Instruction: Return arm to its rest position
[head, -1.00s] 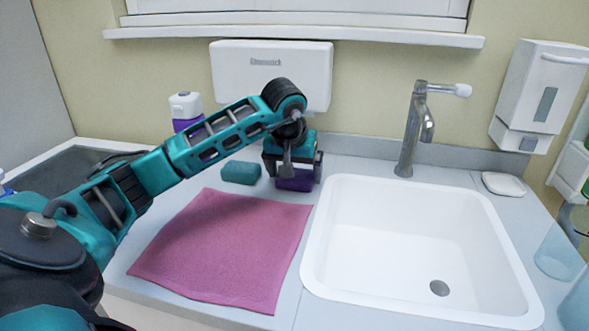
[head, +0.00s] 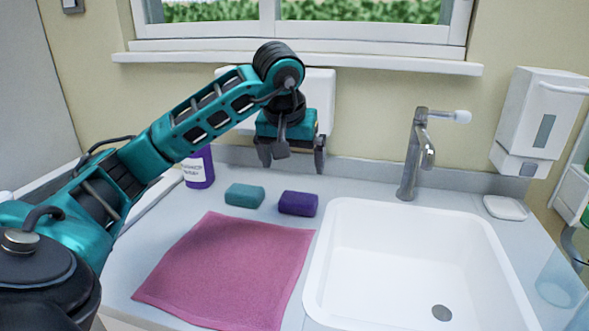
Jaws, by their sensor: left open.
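My left arm comes in from the left, with its gripper (head: 292,162) pointing down above the back of the counter. The gripper is open and empty. Below it a purple sponge (head: 298,203) lies on the counter, apart from the fingers. A teal sponge (head: 244,195) lies just left of the purple one. My right gripper is not in view.
A pink cloth (head: 228,272) lies flat in front of the sponges. A white sink (head: 330,240) with a metal tap (head: 412,165) is to the right. A purple bottle (head: 200,168) stands behind my arm. A soap dish (head: 505,208) and wall dispenser (head: 538,122) are at the right.

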